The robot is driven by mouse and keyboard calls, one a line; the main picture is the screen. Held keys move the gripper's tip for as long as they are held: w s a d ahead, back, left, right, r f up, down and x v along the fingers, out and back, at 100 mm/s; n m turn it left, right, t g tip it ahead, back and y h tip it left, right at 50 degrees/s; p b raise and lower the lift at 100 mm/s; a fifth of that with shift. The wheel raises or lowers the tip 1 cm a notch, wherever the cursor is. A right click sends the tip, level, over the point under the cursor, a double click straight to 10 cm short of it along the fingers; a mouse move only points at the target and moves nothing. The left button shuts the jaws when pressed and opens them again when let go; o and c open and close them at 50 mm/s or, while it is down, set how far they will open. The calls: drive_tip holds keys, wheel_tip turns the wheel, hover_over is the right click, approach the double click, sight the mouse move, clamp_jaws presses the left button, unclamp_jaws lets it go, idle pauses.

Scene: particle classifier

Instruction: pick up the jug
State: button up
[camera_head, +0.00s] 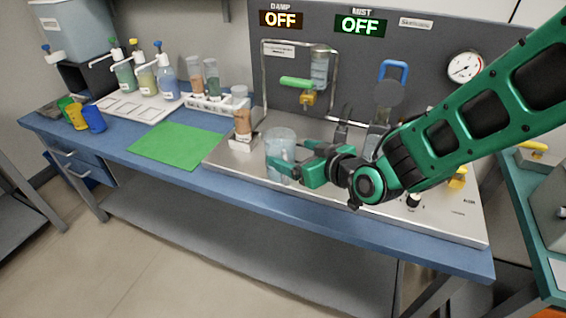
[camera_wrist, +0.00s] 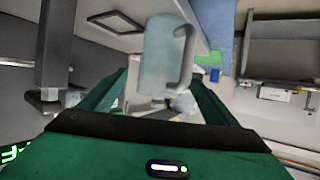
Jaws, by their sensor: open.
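The jug (camera_head: 281,142) is a pale blue, see-through vessel standing upright near the front of the steel tray. My gripper (camera_head: 284,160) reaches it from the right, with its green fingers apart and level with the jug's lower half. One finger crosses in front of the jug's lower part in the head view. In the wrist view the jug (camera_wrist: 164,55) appears ahead between the lines of the two open fingers (camera_wrist: 157,88), its handle toward the right finger. I cannot tell whether either finger touches it.
A brown-filled bottle (camera_head: 242,120) in a white holder stands left of the jug. A panel (camera_head: 400,40) with a gauge, pipes and a green-handled valve (camera_head: 296,82) rises behind. The green mat (camera_head: 175,145) on the blue bench is clear. Pump bottles (camera_head: 145,75) stand farther left.

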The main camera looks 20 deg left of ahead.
drive_tip(key=shift+x, duration=2.7)
drive_tip(key=c, duration=1.6)
drive_tip(key=shift+c, duration=0.2)
drive_tip(key=shift+r, duration=0.2)
